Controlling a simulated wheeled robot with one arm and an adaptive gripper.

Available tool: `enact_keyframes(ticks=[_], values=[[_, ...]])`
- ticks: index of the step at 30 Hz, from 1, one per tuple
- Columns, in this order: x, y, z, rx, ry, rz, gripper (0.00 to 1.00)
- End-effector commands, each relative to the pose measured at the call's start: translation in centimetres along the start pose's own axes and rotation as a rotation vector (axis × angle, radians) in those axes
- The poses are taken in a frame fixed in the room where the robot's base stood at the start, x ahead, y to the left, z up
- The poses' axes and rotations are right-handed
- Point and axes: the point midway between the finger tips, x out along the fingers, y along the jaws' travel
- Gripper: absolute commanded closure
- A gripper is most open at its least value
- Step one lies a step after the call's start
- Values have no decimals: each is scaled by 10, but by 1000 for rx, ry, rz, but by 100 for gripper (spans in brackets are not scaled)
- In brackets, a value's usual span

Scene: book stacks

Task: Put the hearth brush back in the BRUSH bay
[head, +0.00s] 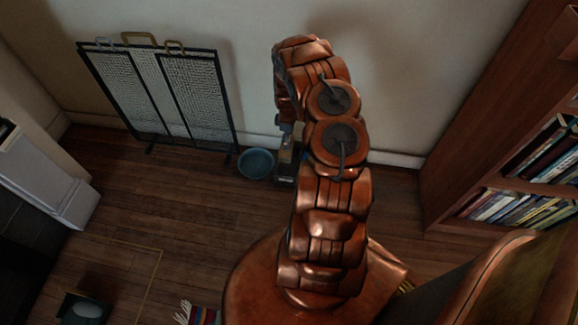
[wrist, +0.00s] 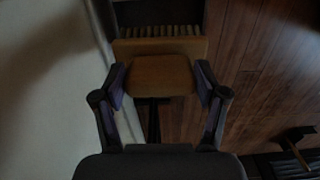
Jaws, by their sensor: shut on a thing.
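In the wrist view my gripper (wrist: 161,82) is shut, its two fingers against the sides of a brown wooden block. The block appears to be the handle of the hearth brush (wrist: 160,75). Beyond it lie a wider, lighter wooden bar and a row of tan bristles at the top of the view. In the head view my arm hides the gripper and most of what it holds. A small dark stand (head: 286,172) shows on the floor by the wall, partly behind my arm. No BRUSH label can be read in either view.
A folding fire screen (head: 160,95) stands against the wall. A bookcase (head: 440,190) is at right. Wood floor left of centre is clear.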

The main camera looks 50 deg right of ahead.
Motion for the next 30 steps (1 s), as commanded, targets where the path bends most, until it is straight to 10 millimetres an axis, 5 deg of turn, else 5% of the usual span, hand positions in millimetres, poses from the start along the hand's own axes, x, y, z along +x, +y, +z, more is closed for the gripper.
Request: enact_keyframes(ticks=[30], values=[[110,0,8,-15,1,4,55]])
